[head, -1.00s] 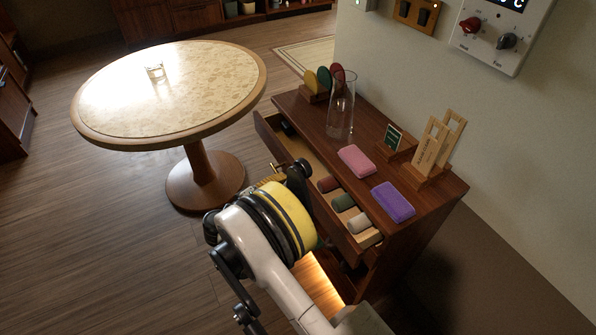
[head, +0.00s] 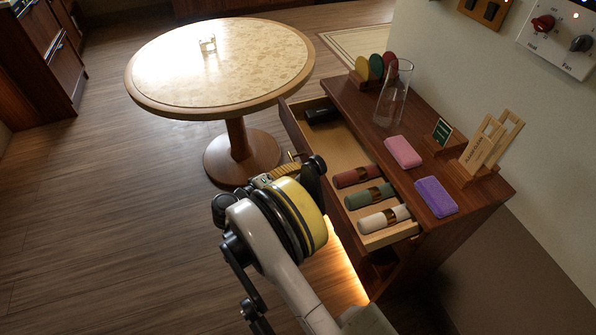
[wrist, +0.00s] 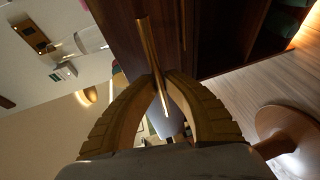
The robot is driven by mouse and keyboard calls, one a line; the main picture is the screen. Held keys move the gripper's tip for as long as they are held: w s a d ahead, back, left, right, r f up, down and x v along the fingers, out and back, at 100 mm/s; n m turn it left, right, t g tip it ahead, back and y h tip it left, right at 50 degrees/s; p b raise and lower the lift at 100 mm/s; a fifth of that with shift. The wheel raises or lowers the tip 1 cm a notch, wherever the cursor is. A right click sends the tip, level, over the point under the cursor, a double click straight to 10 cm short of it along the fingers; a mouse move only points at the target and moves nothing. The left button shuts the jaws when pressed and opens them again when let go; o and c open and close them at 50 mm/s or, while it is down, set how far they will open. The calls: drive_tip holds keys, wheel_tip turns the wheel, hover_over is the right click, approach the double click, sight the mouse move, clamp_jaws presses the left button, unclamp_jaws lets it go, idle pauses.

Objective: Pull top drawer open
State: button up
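The top drawer (head: 330,152) of the dark wood cabinet (head: 470,205) stands well out, with its light wood inside showing. In it lie red, green and white rolls (head: 370,195) and a black object (head: 322,115) at the far end. The brass bar handle (wrist: 150,55) on the drawer front runs between the fingertips of my gripper (wrist: 166,82) in the wrist view. The two ribbed fingers close in on the bar from both sides. In the head view my gripper (head: 286,171) is at the drawer front, its fingertips partly hidden by my wrist.
On the cabinet top stand a glass vase (head: 393,95), coloured discs (head: 375,67), a pink block (head: 403,152), a purple block (head: 436,197) and wooden holders (head: 485,145). A round table (head: 150,98) stands beyond the drawer. The floor at left is clear.

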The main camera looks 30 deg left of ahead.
drive_tip(key=o, duration=0.3)
drive_tip(key=shift+o, duration=0.2)
